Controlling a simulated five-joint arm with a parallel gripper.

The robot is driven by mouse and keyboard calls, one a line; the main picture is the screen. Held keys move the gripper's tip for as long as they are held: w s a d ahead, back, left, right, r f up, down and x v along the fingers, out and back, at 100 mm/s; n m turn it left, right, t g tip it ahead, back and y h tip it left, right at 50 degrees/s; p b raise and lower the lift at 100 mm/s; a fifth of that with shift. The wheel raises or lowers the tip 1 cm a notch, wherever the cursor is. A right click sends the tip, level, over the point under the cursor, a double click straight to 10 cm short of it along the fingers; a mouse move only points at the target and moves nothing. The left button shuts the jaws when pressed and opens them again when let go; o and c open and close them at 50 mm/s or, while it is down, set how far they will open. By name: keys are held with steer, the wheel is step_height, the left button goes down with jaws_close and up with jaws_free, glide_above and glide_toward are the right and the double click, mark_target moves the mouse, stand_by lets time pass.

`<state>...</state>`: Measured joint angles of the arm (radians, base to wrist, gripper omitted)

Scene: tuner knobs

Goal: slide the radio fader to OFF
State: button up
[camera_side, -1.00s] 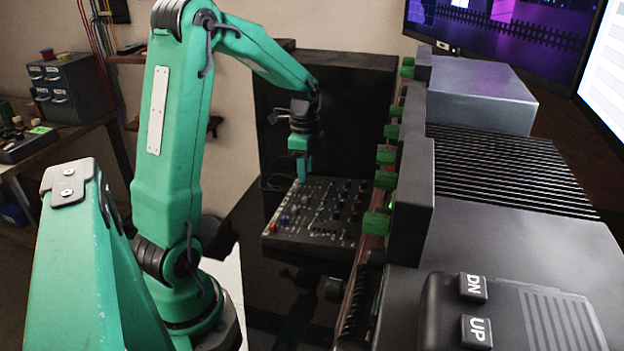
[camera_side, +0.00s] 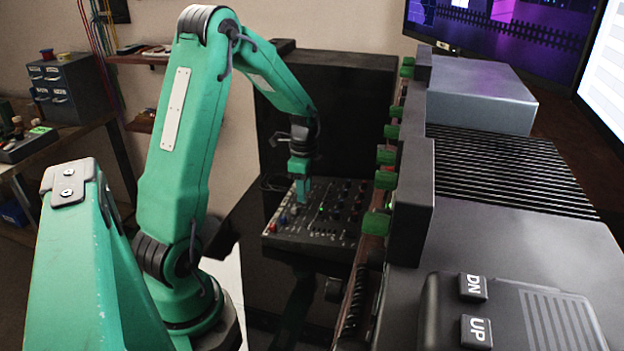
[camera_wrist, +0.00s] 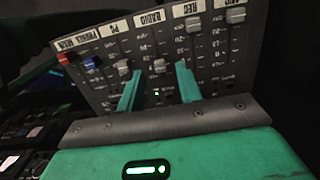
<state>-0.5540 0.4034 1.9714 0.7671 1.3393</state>
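The mixer panel (camera_side: 325,235) lies on the black surface, and its upside-down labels face me in the wrist view. The radio fader's grey cap (camera_wrist: 158,67) is in the column under the RADIO label (camera_wrist: 150,17). My gripper (camera_wrist: 158,66) is open, its two green fingertips on either side of that cap with visible gaps. In the side view my gripper (camera_side: 301,198) points down at the left part of the panel. I cannot tell if the fingertips touch the panel. The small scale marks are too blurred to read.
The PC fader cap (camera_wrist: 122,67) is just left of my left finger. Blue (camera_wrist: 91,62) and red (camera_wrist: 63,58) caps are further left. The REC cap (camera_wrist: 193,24) is up and right of my right finger. A black box (camera_side: 350,110) stands behind the panel.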

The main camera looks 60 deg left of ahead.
mark_target(289, 202)
steer(key=shift+f, duration=0.95)
jaws_close()
steer(key=shift+s+a+f, duration=0.2)
steer(key=shift+s+a, duration=1.45)
steer(key=shift+a, duration=0.05)
jaws_free()
step_height(289, 202, up, 8)
